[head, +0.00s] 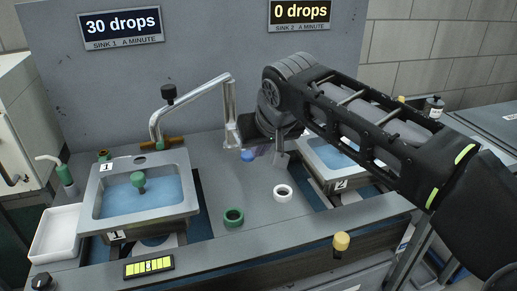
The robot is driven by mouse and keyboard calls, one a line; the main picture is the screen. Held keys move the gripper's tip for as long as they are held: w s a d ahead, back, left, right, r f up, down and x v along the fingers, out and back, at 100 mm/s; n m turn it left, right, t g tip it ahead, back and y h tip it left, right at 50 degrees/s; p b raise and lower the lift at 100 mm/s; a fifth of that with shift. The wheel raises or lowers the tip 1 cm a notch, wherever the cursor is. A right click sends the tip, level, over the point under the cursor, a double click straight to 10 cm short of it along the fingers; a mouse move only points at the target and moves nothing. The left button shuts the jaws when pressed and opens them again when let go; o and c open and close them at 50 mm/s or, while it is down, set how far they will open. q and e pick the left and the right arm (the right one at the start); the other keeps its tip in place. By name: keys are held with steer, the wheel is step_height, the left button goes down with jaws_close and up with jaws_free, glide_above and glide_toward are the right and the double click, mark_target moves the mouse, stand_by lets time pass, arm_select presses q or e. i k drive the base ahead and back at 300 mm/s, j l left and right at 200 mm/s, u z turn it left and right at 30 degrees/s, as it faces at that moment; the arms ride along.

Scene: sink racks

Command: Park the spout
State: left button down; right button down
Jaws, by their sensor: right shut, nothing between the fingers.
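The chrome spout (196,92) rises from a brass base behind sink 1 and reaches right. Its downturned end (230,122) hangs over the counter between the two sinks. Sink 1 (96,205) on the left and sink 2 (330,180) on the right both hold blue water. A green plug-like piece (138,182) stands in sink 1. My right gripper (277,158) is shut and empty, just right of the spout's end. I cannot tell whether it touches the spout. My arm hides part of sink 2. My left gripper is out of view.
A sign (121,24) reads 30 drops for sink 1; another (299,12) reads 0 drops for sink 2. A white tray (54,234) stands at the left.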

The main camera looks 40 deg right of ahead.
mark_target(169, 92)
steer(key=k+j, duration=0.25)
steer(key=k, duration=0.2)
steer(key=k+j, duration=0.25)
steer(key=k, duration=0.25)
